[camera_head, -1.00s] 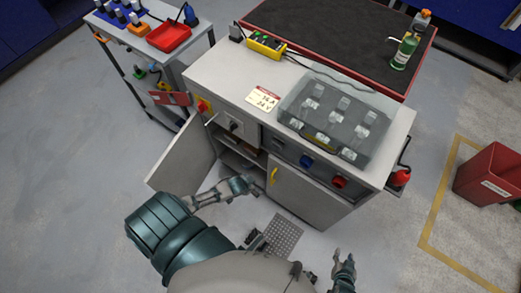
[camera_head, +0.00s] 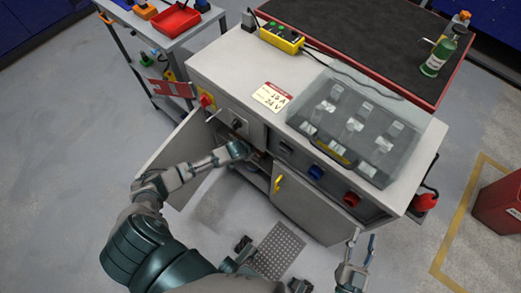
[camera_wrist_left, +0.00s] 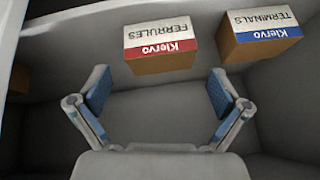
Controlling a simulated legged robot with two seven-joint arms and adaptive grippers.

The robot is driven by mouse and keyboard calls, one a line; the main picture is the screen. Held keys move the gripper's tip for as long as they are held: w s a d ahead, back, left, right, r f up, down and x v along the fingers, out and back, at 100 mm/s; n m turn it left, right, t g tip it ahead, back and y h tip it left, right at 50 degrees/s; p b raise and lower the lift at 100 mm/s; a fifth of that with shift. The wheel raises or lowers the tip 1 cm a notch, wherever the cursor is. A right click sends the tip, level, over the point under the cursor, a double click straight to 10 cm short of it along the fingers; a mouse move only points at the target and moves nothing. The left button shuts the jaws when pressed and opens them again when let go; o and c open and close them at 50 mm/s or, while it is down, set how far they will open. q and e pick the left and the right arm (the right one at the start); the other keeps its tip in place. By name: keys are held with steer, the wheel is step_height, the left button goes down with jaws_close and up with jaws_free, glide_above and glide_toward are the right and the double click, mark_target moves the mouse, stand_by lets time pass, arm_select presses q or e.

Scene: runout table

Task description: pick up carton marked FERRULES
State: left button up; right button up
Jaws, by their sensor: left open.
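The FERRULES carton (camera_wrist_left: 160,62) is a brown box with a white top and a red Klervo band, its lettering upside down in the left wrist view. It rests on the cabinet shelf (camera_wrist_left: 155,115), ahead of my left gripper (camera_wrist_left: 160,95). The left gripper's blue-padded fingers are spread, with nothing between them; the carton is beyond the tips. In the head view my left arm reaches into the open cabinet (camera_head: 325,205), whose interior mostly hides the hand and the cartons. My right gripper (camera_head: 361,242) is open and empty in front of the cabinet.
A TERMINALS carton (camera_wrist_left: 255,45) with a blue band stands right of the FERRULES carton, a gap between them. Another brown box (camera_wrist_left: 19,78) shows at the left edge. The open cabinet door (camera_head: 180,150) stands beside my left arm. A clear-lidded case (camera_head: 350,125) sits on top.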

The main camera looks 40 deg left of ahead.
arm_select(q)
steer(key=shift+w, duration=0.35)
steer(key=b+x, duration=0.3)
steer(key=x, duration=0.2)
steer(key=shift+w, duration=0.15)
steer(key=c, duration=0.9)
arm_select(e)
steer(key=s+r+m+t, duration=0.1)
steer(key=s+r+t, duration=0.2)
steer(key=r+t, duration=0.2)
steer(key=shift+s+d+r+t+y, duration=0.15)
steer(key=shift+r+t+y, duration=0.15)
steer(key=shift+r+t, duration=0.15)
